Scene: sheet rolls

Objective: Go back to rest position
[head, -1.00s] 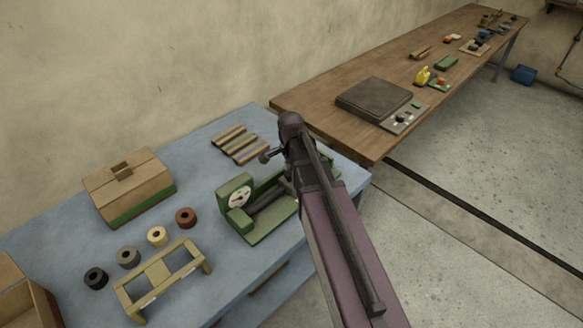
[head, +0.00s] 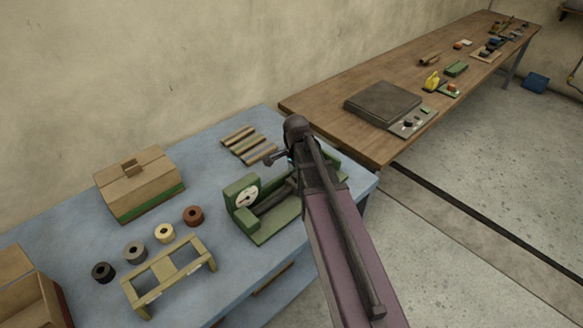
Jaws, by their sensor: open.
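My arm, with a purple link and a dark joint at its top, rises from the bottom of the head view and stands in front of the blue table's right end. My gripper cannot be made out; the arm hides whatever is behind it. A green machine (head: 262,222) with a round white dial and a dark roller sits on the blue table (head: 215,250), its right part covered by my arm.
A tan box (head: 140,185), several small rolls (head: 165,233), an olive frame (head: 165,278) and striped strips (head: 248,143) lie on the blue table. A wooden table (head: 325,110) behind holds a grey plate (head: 383,103). Open floor (head: 470,215) lies right.

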